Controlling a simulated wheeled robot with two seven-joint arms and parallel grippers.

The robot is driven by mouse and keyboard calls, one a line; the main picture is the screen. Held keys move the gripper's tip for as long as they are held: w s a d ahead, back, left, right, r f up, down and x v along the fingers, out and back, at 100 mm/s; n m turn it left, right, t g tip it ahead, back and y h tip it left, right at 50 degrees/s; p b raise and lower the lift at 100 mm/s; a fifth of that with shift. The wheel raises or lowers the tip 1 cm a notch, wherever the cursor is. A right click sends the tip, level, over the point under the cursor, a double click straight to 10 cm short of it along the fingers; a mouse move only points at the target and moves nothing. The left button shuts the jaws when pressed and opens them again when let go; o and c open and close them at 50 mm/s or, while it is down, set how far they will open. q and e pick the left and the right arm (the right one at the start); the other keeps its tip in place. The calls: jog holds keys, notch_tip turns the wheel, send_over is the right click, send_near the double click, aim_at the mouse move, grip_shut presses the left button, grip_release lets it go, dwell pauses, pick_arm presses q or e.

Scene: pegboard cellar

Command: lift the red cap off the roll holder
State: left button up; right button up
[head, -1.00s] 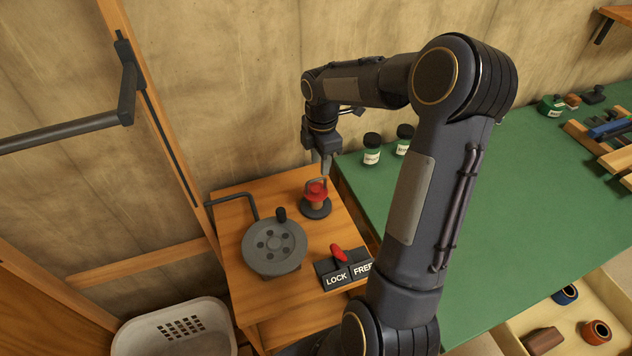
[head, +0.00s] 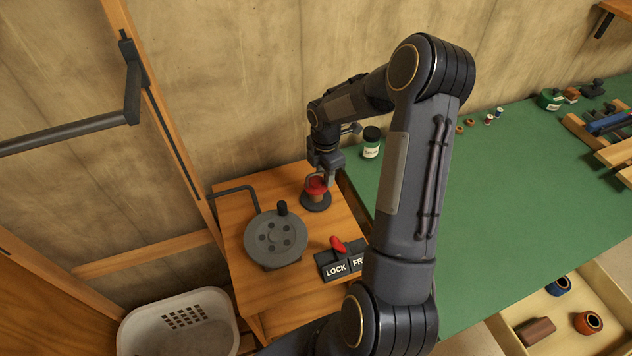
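The red cap (head: 316,187) sits on top of the roll holder (head: 315,202), a short spindle with a tan roll and a dark round base on the wooden stand. My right gripper (head: 319,180) points down at the cap from above, with its fingers around or just over the cap's top. At this size I cannot tell whether the fingers are closed on it. The cap still appears seated on the roll. My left gripper is not in view.
A grey crank wheel (head: 275,240) and a LOCK/FREE switch with a red lever (head: 338,244) stand nearby on the wooden stand (head: 240,290). A jar (head: 371,143) stands on the green bench (head: 480,220) to the right. A white basket (head: 180,325) is below left.

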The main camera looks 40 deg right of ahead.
grip_shut()
